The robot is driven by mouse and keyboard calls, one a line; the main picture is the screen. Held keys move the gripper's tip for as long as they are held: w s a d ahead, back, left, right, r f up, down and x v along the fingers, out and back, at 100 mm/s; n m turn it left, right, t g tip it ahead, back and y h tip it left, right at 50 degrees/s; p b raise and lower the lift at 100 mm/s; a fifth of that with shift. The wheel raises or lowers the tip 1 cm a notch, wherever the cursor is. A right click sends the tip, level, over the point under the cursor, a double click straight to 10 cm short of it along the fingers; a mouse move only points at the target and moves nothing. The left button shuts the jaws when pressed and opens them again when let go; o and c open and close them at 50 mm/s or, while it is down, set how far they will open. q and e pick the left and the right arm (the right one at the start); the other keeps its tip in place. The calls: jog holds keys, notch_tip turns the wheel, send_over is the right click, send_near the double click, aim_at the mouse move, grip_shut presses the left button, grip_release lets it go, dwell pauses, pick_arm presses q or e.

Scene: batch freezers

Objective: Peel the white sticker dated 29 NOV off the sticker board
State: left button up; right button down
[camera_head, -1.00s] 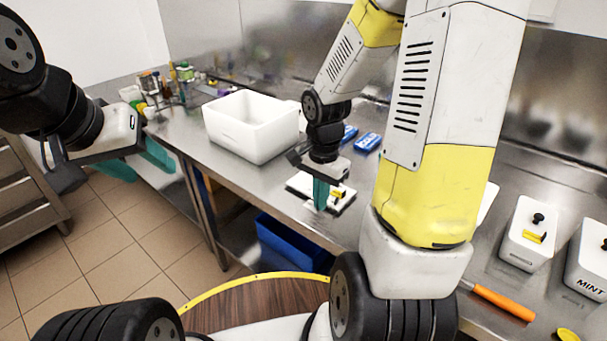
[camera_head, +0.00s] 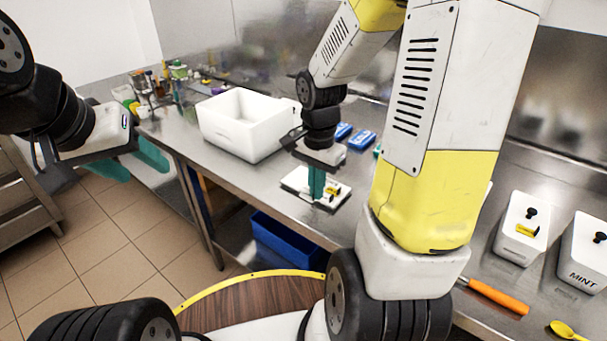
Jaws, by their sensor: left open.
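The sticker board looks like a small white board (camera_head: 296,180) lying flat on the steel counter near its front edge. The white 29 NOV sticker cannot be made out, and no date is legible. My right gripper (camera_head: 316,196) points down with its teal fingers over the board, covering part of it. Whether its fingertips touch the board, or hold anything between them, I cannot tell. My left gripper (camera_head: 140,163) is open and empty, off to the left over the floor, well away from the board.
A white open bin (camera_head: 245,140) stands left of the board. Blue items (camera_head: 361,139) lie behind it. White lidded tubs (camera_head: 521,232), an orange-handled tool (camera_head: 495,297) and a yellow spoon (camera_head: 571,333) are at right. A blue crate (camera_head: 285,240) sits below the counter.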

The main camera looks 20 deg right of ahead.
jog(key=shift+r, duration=1.4)
